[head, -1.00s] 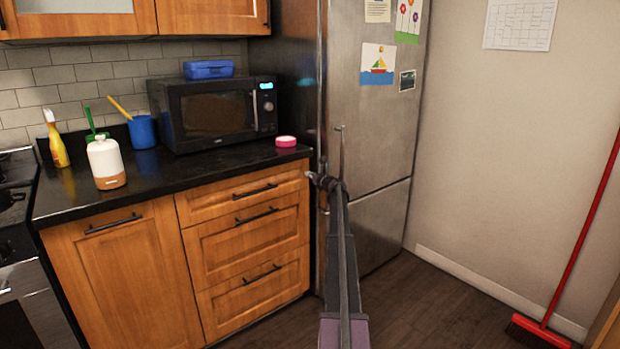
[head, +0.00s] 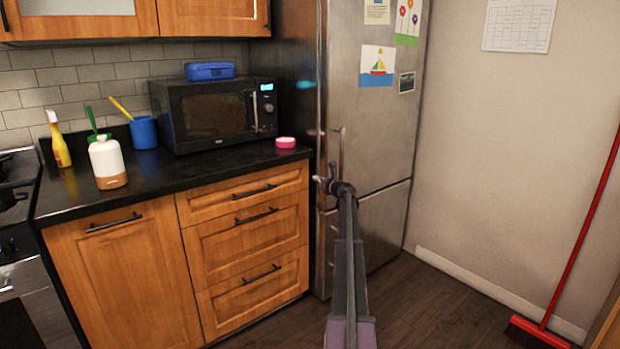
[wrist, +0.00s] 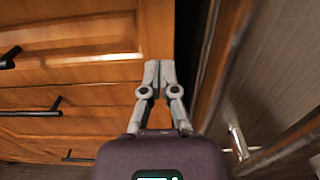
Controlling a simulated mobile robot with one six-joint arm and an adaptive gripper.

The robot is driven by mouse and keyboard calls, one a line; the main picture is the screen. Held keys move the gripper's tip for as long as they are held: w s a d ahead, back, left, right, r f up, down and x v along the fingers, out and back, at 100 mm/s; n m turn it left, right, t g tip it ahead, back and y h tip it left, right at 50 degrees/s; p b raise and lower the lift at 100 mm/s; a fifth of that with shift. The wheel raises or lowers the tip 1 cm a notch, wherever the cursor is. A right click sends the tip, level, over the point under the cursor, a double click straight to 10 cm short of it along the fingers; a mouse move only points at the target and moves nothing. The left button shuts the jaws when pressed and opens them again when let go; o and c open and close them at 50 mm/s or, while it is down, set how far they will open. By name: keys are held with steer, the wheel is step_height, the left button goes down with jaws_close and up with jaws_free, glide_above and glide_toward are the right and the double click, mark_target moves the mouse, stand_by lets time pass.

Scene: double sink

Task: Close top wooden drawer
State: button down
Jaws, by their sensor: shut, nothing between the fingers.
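The top wooden drawer (head: 217,204) is a narrow front with a black handle (head: 255,191), just under the dark counter in the head view. Its front looks flush with the drawers below, and no opening shows. My gripper (head: 318,180) is right of the drawer, in front of the seam between cabinet and fridge, and does not visibly touch the drawer. In the wrist view my gripper (wrist: 160,64) has its fingertips together and empty, over the right edge of the wooden fronts (wrist: 70,30). Which front is the top one there is unclear.
A steel fridge (head: 375,140) stands right of the cabinet. Two deeper drawers (head: 245,245) are below. The counter (head: 225,168) holds a microwave (head: 215,112), a pink round item (head: 285,142) and bottles. A red broom (head: 582,235) leans at far right. The floor (head: 440,310) ahead is clear.

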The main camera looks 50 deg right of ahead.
steer(key=s+a, duration=0.1)
steer(key=s, duration=0.7)
steer(key=shift+a, duration=0.2)
steer(key=shift+s, duration=0.1)
